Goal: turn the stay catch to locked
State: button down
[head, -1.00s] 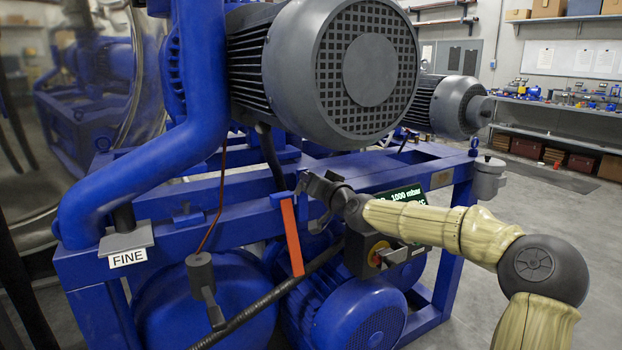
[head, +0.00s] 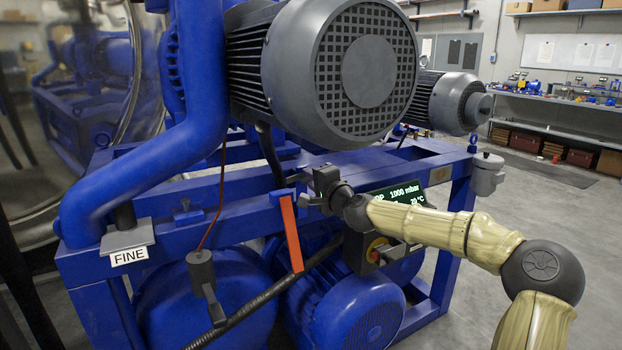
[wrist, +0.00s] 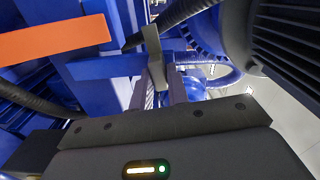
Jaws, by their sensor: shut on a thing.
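A small grey lever (wrist: 152,45), which I take to be the stay catch, stands upright in the wrist view in front of a blue frame rail. Its lower end is between the fingers of my gripper (wrist: 159,86), which is shut on it. In the head view my gripper (head: 311,198) is at the blue rail, just right of the orange bar (head: 291,233). There the gripper and wrist hide the lever. Part of the orange bar (wrist: 52,40) also shows at the left of the wrist view. I cannot read any locked mark.
A large grey motor (head: 340,75) hangs above my gripper. A display (head: 402,194) and a red-and-yellow switch (head: 376,250) are close beside my wrist. Open floor is at the right.

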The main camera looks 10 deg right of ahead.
jog(key=shift+f+m, duration=0.1)
jog(key=shift+m, duration=0.7)
jog(key=c, duration=1.4)
grip_release()
jog(key=shift+d, duration=0.1)
jog(key=shift+o, duration=0.2)
jog(key=p+v, duration=0.2)
jog(key=v, duration=1.5)
jog(key=shift+s, duration=0.15)
